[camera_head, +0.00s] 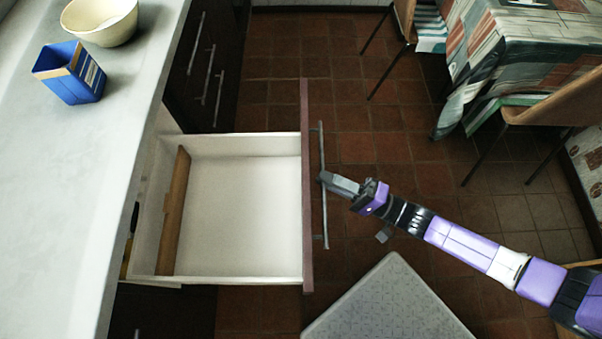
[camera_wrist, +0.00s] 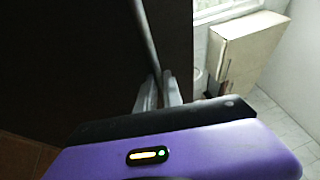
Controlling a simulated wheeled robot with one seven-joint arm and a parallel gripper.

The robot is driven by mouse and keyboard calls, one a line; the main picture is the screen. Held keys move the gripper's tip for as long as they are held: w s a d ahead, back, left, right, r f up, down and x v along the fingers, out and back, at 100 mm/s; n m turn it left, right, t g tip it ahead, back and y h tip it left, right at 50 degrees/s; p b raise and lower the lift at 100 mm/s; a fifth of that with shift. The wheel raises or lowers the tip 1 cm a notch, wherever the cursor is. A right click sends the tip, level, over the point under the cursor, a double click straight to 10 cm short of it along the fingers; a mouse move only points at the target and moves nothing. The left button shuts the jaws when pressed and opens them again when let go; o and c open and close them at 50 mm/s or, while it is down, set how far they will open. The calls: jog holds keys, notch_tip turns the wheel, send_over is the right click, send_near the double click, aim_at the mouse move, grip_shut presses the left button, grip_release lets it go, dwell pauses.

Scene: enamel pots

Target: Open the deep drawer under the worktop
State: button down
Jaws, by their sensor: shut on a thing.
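The deep drawer (camera_head: 245,190) stands pulled well out from under the worktop (camera_head: 75,190) in the head view. Its inside is white and mostly bare, with a brown wooden strip (camera_head: 173,212) across the end nearest the worktop. A long metal bar handle (camera_head: 325,225) runs along its reddish-brown front panel (camera_head: 307,130). My gripper (camera_head: 325,178) is at the middle of the handle and shut on it. In the wrist view the handle (camera_wrist: 146,38) runs down between the two fingers (camera_wrist: 160,92), against the dark front panel (camera_wrist: 80,60).
A blue container (camera_head: 68,72) and a cream bowl (camera_head: 100,22) stand on the worktop. A pale patterned stool or small table top (camera_head: 388,305) is close below the handle. A cloth-covered table (camera_head: 530,50) and chairs are at upper right. Tiled floor (camera_head: 370,135) is open beyond.

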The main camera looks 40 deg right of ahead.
jog(key=shift+s+d, duration=0.7)
jog(key=shift+d, duration=0.1)
jog(key=c, duration=1.5)
grip_release()
jog(key=b+v, duration=0.1)
jog(key=v, duration=0.6)
jog(key=shift+s+d+f, duration=0.2)
jog(key=shift+s, duration=0.15)
